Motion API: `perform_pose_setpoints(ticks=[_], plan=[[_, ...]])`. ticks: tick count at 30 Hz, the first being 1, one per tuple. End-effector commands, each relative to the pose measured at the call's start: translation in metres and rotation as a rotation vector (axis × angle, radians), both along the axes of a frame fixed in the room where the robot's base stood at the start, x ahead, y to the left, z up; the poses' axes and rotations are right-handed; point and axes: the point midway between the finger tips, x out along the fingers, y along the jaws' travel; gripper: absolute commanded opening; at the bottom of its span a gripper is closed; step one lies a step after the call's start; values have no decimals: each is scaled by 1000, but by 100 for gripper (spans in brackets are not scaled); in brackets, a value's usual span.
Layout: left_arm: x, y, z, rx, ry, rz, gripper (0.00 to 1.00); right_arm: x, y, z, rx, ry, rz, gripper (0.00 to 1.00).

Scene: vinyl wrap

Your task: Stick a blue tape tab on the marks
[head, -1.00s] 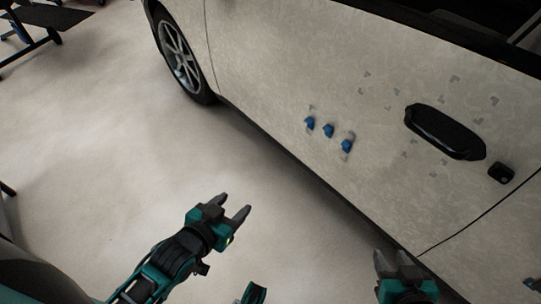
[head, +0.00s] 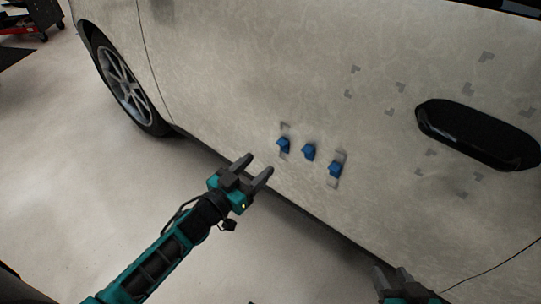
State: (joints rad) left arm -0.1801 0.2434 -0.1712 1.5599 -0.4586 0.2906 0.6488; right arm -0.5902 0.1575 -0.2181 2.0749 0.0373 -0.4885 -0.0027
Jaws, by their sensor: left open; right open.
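Three blue tape tabs, left (head: 284,145), middle (head: 308,152) and right (head: 335,169), stick out in a row from the pale car door (head: 230,60). Grey corner marks show beside the left and right tabs. More grey corner marks (head: 400,87) are spread on the door around the black handle (head: 478,134), and no blue shows on them. My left gripper (head: 257,167) is open and empty, in front of the lower door, left of and below the tabs. My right gripper (head: 391,272) is only partly in view at the bottom edge; its jaws look open and empty.
The car's front wheel (head: 125,85) is at the upper left. The pale floor (head: 60,170) is clear on the left. A red and black cart (head: 22,25) stands in the top left corner. A door seam runs at the lower right.

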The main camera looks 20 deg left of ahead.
Motion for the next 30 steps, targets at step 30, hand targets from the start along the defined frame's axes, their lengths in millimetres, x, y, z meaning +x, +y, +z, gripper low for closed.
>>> perform_pose_setpoints(ticks=[30], plan=[[78, -28, 0, 1, 2, 1, 44, 4, 9, -6, 23, -2, 2, 43]])
